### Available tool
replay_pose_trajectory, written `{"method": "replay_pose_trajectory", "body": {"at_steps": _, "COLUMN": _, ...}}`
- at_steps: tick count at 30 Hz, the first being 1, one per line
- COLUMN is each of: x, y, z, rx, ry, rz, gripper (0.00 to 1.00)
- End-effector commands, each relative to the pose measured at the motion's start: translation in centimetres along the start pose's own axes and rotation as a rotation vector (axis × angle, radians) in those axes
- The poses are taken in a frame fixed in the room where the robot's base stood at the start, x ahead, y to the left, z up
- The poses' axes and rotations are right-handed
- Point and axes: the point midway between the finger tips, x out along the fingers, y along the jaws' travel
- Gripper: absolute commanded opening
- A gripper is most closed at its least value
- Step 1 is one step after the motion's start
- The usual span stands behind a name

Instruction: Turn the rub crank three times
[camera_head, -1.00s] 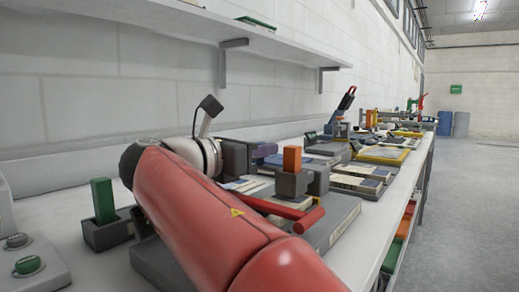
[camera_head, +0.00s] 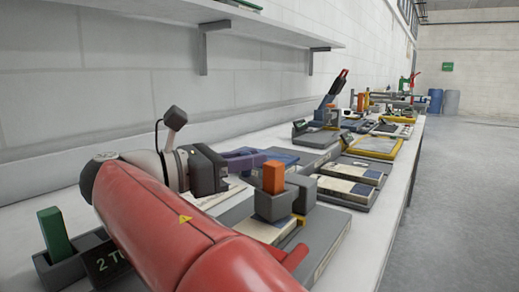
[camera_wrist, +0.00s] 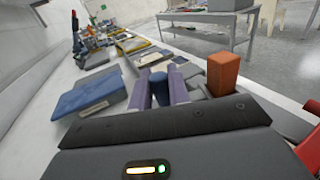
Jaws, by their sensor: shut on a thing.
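My gripper (camera_wrist: 160,90) has purple fingers that are shut on a blue, rounded knob (camera_wrist: 158,81), which appears to be the grip of the rub crank. In the head view my gripper (camera_head: 246,160) reaches right from the end of my red arm, over the bench fixtures. The knob and the rest of the crank cannot be made out there. An orange block (camera_head: 273,178) stands upright in a grey holder (camera_head: 276,206) near the gripper. The orange block also shows right of the fingers in the wrist view (camera_wrist: 222,74).
A green block (camera_head: 54,236) stands in a grey holder at the left. A red bar (camera_head: 294,257) shows partly behind my arm. Several trays and fixtures line the bench (camera_head: 398,190) farther back. A shelf (camera_head: 215,22) hangs above; open floor (camera_head: 470,190) lies right.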

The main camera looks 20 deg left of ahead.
Motion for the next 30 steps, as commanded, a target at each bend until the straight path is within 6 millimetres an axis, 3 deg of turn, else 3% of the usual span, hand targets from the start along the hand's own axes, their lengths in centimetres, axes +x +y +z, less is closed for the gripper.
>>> {"method": "replay_pose_trajectory", "body": {"at_steps": 6, "x": 0.02, "y": 0.08, "z": -0.07, "rx": 0.000, "ry": -0.002, "rz": 0.002, "gripper": 0.00}}
{"method": "replay_pose_trajectory", "body": {"at_steps": 7, "x": 0.02, "y": 0.08, "z": -0.07, "rx": 0.000, "ry": -0.002, "rz": 0.002, "gripper": 0.20}}
{"method": "replay_pose_trajectory", "body": {"at_steps": 11, "x": 0.02, "y": 0.08, "z": -0.06, "rx": 0.000, "ry": -0.002, "rz": 0.002, "gripper": 0.37}}
{"method": "replay_pose_trajectory", "body": {"at_steps": 26, "x": 0.09, "y": 0.07, "z": -0.02, "rx": 0.000, "ry": -0.001, "rz": 0.002, "gripper": 0.37}}
{"method": "replay_pose_trajectory", "body": {"at_steps": 30, "x": 0.95, "y": 0.40, "z": -0.10, "rx": 0.001, "ry": 0.000, "rz": 0.010, "gripper": 0.37}}
